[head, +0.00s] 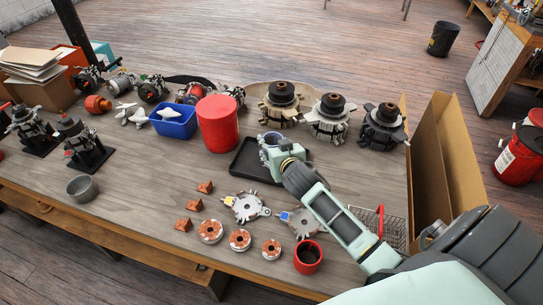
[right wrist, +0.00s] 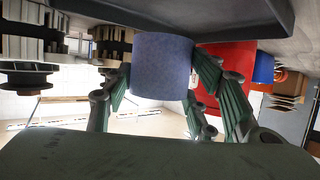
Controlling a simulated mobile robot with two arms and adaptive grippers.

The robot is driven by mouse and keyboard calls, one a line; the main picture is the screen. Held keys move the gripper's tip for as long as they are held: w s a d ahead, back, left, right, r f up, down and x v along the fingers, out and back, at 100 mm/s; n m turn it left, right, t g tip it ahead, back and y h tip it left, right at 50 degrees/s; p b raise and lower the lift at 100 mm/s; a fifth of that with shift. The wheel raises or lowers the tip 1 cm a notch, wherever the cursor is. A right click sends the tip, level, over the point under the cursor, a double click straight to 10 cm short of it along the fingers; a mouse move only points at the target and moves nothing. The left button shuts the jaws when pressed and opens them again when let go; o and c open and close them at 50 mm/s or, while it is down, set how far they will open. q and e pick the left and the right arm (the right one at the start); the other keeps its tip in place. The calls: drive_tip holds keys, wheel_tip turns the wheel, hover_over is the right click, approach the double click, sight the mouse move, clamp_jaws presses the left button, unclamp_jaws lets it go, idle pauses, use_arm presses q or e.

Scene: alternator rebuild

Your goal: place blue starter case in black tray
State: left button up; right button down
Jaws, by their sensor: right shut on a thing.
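The blue starter case (right wrist: 163,66) is a plain dull-blue cylinder between the fingers of my right gripper (right wrist: 158,84), which is shut on it. In the head view my right gripper (head: 270,150) is over the right part of the black tray (head: 240,172), and mostly hides the case. The black tray is a shallow, dark rectangle on the bench, with no other thing visible in it. In the right wrist view, which looks upside down, the tray (right wrist: 185,12) crosses the top, close to the case's end. I cannot tell whether they touch. My left gripper is not in view.
A red canister (head: 218,125) and a blue bin (head: 173,123) stand left of the tray. Several alternator parts (head: 330,118) stand behind and to the right. Copper-wound rings (head: 240,240), a red cup (head: 308,257) and a wire basket (head: 380,228) lie nearer the front edge.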

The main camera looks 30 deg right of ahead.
drive_tip(key=shift+w+a+f, duration=0.1)
drive_tip(key=shift+a+f, duration=0.05)
drive_tip(key=shift+a, duration=0.35)
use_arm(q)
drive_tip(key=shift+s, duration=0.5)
use_arm(e)
drive_tip(key=shift+f, duration=2)
drive_tip(key=c, duration=1.2)
unclamp_jaws()
drive_tip(key=shift+f, duration=0.25)
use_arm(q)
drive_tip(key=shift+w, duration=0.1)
use_arm(e)
drive_tip(key=o, duration=0.4)
drive_tip(key=shift+o, duration=0.2)
